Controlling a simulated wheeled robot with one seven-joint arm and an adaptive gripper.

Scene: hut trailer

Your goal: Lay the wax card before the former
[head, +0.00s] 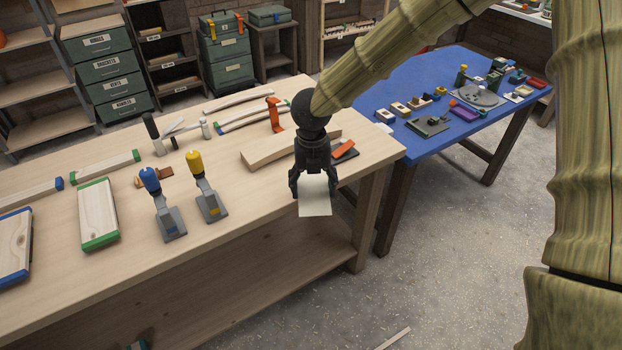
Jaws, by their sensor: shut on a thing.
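My gripper (314,190) points down at the right front edge of the wooden workbench (262,222). It is shut on a pale cream card (315,203), which appears to be the wax card. The card hangs below the fingers, against the view of the bench edge and floor; its height above the bench is hard to tell. A long plain wooden block (262,152) lies on the bench just behind my gripper, partly hidden by it. I cannot tell for sure which thing is the former.
An orange-and-dark tool (344,149) lies right of the gripper. An orange clamp (274,115) stands behind the block. Blue-handled (163,205) and yellow-handled (205,190) tools stand to the left. A blue table (418,88) with several small items is at the right.

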